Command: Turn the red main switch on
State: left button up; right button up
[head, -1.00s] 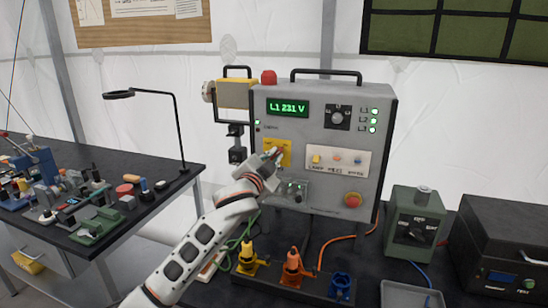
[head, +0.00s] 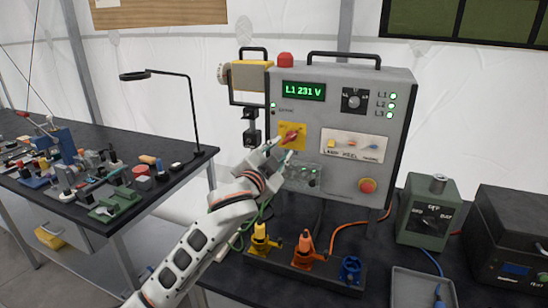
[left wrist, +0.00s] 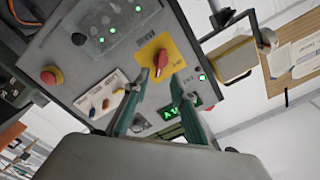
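The red main switch (head: 291,135) is a red handle on a yellow plate on the front of a grey control box (head: 345,100). In the head view its handle slants up to the right. It also shows in the left wrist view (left wrist: 162,63), just beyond the fingertips. My left gripper (head: 279,151) is at the lower left of the switch, its fingers apart with nothing between them. In the left wrist view the open fingers (left wrist: 160,84) point at the yellow plate; they look clear of the handle. My right gripper is not in view.
The box's display (head: 304,91) reads L1 231 V, with several green lamps lit. A red button (head: 367,186) and a row of smaller controls (head: 355,146) are nearby. Yellow, orange and blue connectors (head: 304,250) stand below. A green unit (head: 427,212) stands right.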

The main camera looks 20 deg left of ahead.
pick_arm(q)
jog(key=s, duration=0.4)
jog(key=shift+s+a, duration=0.1)
jog(key=shift+s, duration=0.3)
jog(key=s+a+f+n+g+y, duration=0.15)
jog(key=s+a+f+g, duration=0.3)
jog(key=s+f, duration=0.65)
jog(key=s+a+f+g+y, duration=0.25)
jog(key=s+a+f, duration=0.25)
jog(key=s+f, duration=0.55)
jog(key=s+a+f+n+g+y, duration=0.1)
jog(key=s+a+f+g, duration=0.3)
jog(key=s+f, duration=0.65)
jog(key=d+f+n+t+h, duration=0.3)
jog(key=d+f+h, duration=0.3)
jog(key=d+f, duration=0.8)
jog(key=shift+w+f, duration=0.15)
jog(key=shift+f, duration=1.55)
